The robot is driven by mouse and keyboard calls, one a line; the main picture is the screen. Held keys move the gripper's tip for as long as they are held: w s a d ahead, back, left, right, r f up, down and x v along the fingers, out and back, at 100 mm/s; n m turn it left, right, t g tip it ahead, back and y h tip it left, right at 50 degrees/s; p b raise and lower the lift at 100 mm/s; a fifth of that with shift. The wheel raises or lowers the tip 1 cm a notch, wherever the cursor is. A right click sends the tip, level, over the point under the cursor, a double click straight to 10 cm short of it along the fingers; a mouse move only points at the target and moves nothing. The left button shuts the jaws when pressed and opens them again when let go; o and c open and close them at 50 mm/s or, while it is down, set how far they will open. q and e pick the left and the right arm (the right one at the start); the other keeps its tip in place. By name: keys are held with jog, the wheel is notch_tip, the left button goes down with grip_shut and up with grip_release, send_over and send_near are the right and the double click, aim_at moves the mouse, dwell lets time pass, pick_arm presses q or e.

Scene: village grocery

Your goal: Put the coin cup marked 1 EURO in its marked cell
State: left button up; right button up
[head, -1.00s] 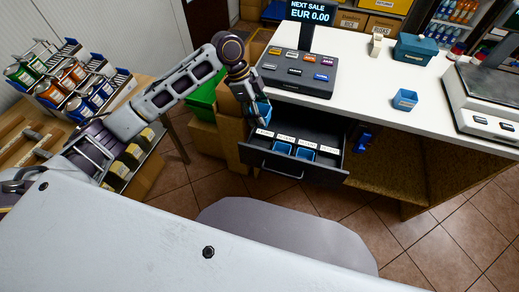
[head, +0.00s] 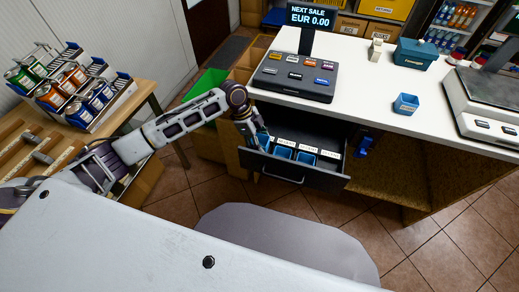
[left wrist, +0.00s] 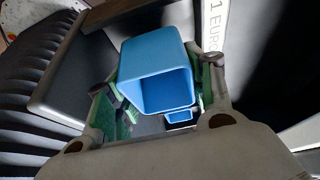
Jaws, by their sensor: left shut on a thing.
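My left gripper (head: 258,143) is shut on a blue, open-topped coin cup (left wrist: 155,72) at the left end of the open cash drawer (head: 292,172). In the left wrist view the cup sits between the green-padded fingers, its opening facing the camera. A white label reading 1 EURO (left wrist: 211,25) shows beside it on the drawer. In the head view the gripper mostly hides the held cup (head: 263,137) and the leftmost cell, so I cannot tell whether the cup touches the cell floor. My right gripper is not in view.
Two blue cups (head: 283,152) (head: 306,157) stand in neighbouring drawer cells. The register (head: 293,77) is above the drawer, and a scale (head: 485,95) is at the right. The drawer's right end looks empty.

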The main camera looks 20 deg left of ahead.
pick_arm(q)
jog(key=shift+f, duration=0.45)
notch_tip(320, 180, down, 2)
jog(key=shift+f, duration=0.75)
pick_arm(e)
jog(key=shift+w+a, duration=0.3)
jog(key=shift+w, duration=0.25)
pick_arm(q)
jog(key=shift+f, duration=0.15)
